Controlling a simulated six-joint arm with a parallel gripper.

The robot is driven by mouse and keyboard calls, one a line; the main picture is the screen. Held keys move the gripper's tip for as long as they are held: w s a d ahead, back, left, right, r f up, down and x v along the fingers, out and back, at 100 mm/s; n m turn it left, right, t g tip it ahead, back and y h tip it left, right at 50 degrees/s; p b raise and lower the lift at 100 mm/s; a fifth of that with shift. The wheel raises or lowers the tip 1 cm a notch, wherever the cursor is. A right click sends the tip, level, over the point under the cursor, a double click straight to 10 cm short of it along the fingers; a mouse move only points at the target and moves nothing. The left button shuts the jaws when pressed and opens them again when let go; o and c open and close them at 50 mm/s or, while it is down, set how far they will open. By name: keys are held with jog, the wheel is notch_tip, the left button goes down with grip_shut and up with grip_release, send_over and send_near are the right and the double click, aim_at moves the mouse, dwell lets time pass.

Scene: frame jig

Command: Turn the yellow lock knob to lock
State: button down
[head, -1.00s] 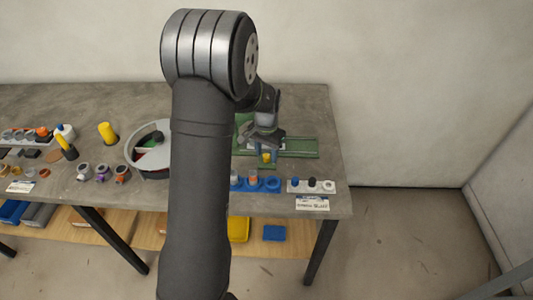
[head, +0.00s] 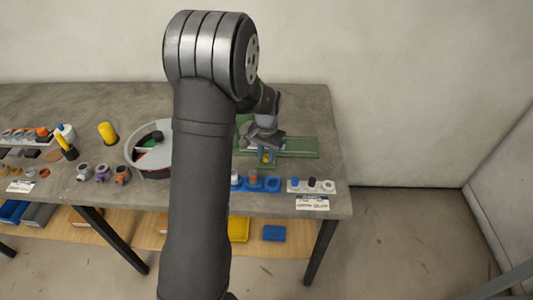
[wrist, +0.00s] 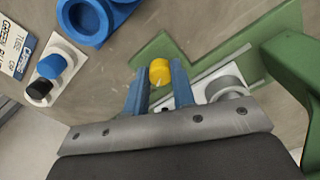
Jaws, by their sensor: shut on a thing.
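The yellow lock knob (wrist: 160,72) is a short round knob with a small pale mark on its top. It also shows in the head view (head: 266,158), low at the front of the green jig (head: 300,146). My gripper (wrist: 160,80) points down at the jig, and its two blue fingers stand on either side of the knob, shut on it. The knob's lower part is hidden in the wrist view. A grey metal cylinder (wrist: 226,84) and a pale bar lie beside the knob on the jig.
A raised green part (wrist: 293,62) stands close to the right of my gripper in the wrist view. Blue round holders (head: 254,183) and a white rack (head: 311,187) of small caps stand in front of the jig.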

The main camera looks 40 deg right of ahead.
aim_at(267, 156)
jog(key=n, duration=0.5)
jog(key=shift+n, duration=0.3)
jog(key=n, duration=0.5)
jog(key=shift+d+r, duration=0.1)
jog(key=shift+n, duration=0.4)
jog(key=c, duration=1.2)
grip_release()
notch_tip(267, 156, up, 17)
jog(key=shift+r, duration=0.2)
jog(key=shift+f, duration=0.15)
notch_tip(267, 156, down, 17)
jog(key=shift+f, duration=0.15)
